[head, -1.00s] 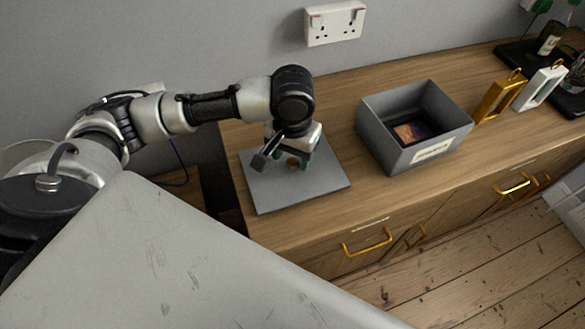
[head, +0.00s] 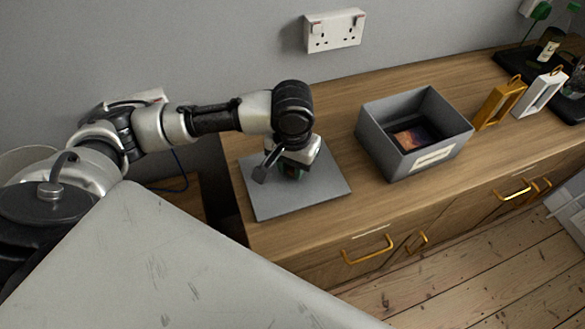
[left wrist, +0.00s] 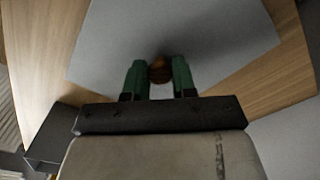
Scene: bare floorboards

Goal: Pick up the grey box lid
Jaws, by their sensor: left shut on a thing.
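The grey box lid (head: 312,198) lies flat on the left end of the wooden cabinet top in the head view. It fills much of the left wrist view (left wrist: 190,35), with a round brown knob (left wrist: 160,70) on it. My left gripper (head: 292,172) is over the lid, pointing down, and hides the knob in the head view. In the left wrist view its green fingers (left wrist: 160,77) stand on both sides of the knob, shut on it. My right gripper is not in view.
An open grey box (head: 397,150) with a label and a dark picture inside stands right of the lid. Gold (head: 499,104) and white (head: 540,93) lanterns stand farther right. A wall socket (head: 334,31) is behind. Cabinet top between lid and box is clear.

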